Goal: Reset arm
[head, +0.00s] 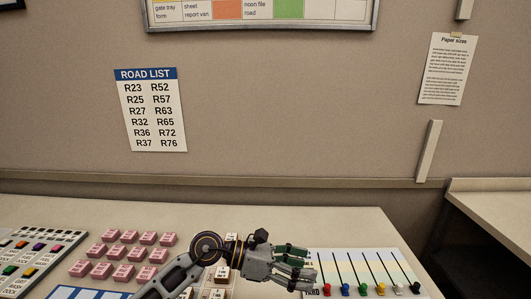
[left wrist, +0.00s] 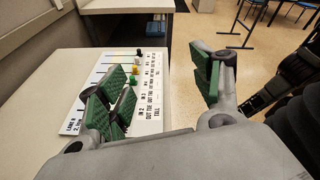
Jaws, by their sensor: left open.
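My left gripper (head: 298,268) reaches in from the bottom of the head view, its green-padded fingers pointing right over the desk. The fingers are apart with nothing between them.
The desk (head: 340,222) bears pink blocks (head: 124,250), a tray of coloured pieces (head: 32,255) and a white board with coloured pegs (head: 362,270). A road list (head: 152,110) hangs on the wall. Another desk (head: 500,200) stands at right.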

